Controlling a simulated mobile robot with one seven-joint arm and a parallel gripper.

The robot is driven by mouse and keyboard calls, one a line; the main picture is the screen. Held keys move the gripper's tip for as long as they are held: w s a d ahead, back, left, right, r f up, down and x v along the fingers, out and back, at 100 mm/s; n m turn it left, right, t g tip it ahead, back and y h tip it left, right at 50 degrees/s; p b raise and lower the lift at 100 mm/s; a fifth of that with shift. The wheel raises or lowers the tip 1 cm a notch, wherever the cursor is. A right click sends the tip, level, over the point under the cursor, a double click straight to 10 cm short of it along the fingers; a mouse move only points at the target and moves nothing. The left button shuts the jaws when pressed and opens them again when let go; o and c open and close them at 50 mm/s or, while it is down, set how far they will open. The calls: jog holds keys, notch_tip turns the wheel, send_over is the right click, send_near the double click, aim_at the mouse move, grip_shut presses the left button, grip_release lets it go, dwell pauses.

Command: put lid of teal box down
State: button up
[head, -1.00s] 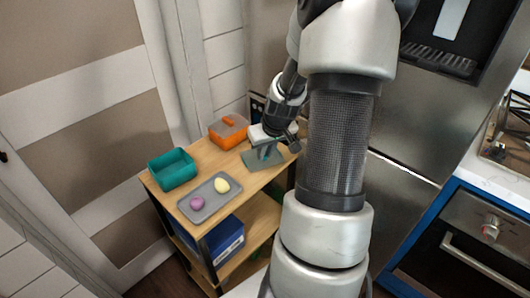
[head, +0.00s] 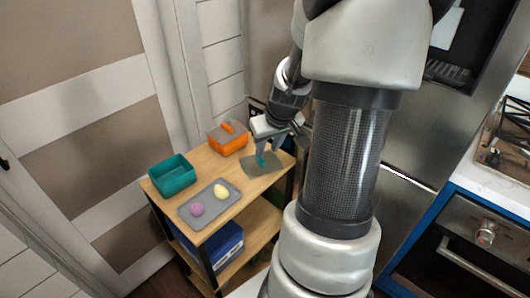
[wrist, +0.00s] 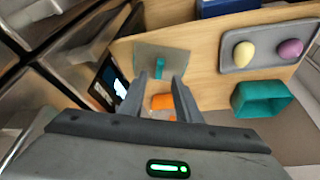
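The lid (head: 253,168) of the teal box is a flat grey plate with a teal handle. It lies flat on the wooden top of the small shelf unit; it also shows in the wrist view (wrist: 176,58). The teal box (head: 172,176) stands open at the far left of the same top, apart from the lid, and is at the right in the wrist view (wrist: 262,100). My gripper (head: 268,152) is just above the lid, pointing down. In the wrist view its fingers (wrist: 160,82) are spread either side of the handle, with visible gaps between.
An orange box (head: 228,138) stands behind the lid. A grey tray (head: 186,212) with a purple and a yellow egg-shaped object sits at the front. A blue box (head: 226,246) is on the shelf below. A fridge and a blue-framed oven are at the right.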

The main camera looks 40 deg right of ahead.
jog(key=v, duration=0.4)
jog(key=shift+s+r+p, duration=0.15)
jog(key=shift+r+p, duration=0.15)
